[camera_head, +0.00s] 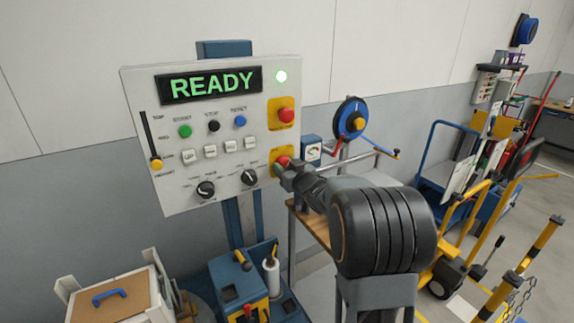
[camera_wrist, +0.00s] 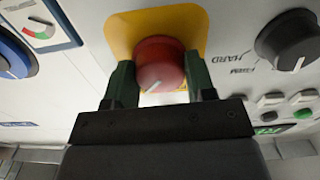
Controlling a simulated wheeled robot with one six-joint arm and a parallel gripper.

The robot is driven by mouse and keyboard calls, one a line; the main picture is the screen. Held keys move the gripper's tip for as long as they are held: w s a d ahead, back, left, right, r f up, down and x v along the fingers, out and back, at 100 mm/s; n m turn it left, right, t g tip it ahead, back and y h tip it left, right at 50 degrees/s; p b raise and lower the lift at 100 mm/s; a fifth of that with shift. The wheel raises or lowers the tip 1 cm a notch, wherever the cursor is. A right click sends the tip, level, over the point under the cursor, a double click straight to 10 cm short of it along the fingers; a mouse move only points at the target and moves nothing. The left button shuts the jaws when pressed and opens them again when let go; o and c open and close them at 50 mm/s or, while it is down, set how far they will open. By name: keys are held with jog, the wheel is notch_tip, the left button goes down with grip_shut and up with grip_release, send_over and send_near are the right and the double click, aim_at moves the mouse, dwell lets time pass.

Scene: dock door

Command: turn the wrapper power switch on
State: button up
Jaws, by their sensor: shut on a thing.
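The wrapper power switch is a red rotary knob (camera_wrist: 160,64) on a yellow plate (camera_wrist: 201,22) in the wrist view. My gripper (camera_wrist: 160,80) has one dark green finger on each side of the knob and is shut on it. A pale pointer line on the knob runs at a slant. In the head view the red knob (camera_head: 283,160) is at the lower right of the white control panel (camera_head: 222,120), and my gripper (camera_head: 291,172) reaches it from the right, partly covering it. The panel display (camera_head: 210,86) reads READY in green and a round lamp (camera_head: 281,77) is lit.
A red button (camera_head: 285,115) on another yellow plate sits just above the switch. Black dials (camera_head: 205,189) and a gauge box (camera_head: 312,151) are close by. A blue wheel (camera_head: 350,117) stands to the right. Carts and yellow posts fill the right side.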

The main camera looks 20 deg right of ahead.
jog(key=shift+m, duration=0.4)
jog(key=o, duration=0.9)
jog(key=s, duration=0.4)
jog(key=s+d+b, duration=0.1)
jog(key=s, duration=0.8)
jog(key=shift+s+d+b, duration=0.25)
jog(key=shift+s+b, duration=0.1)
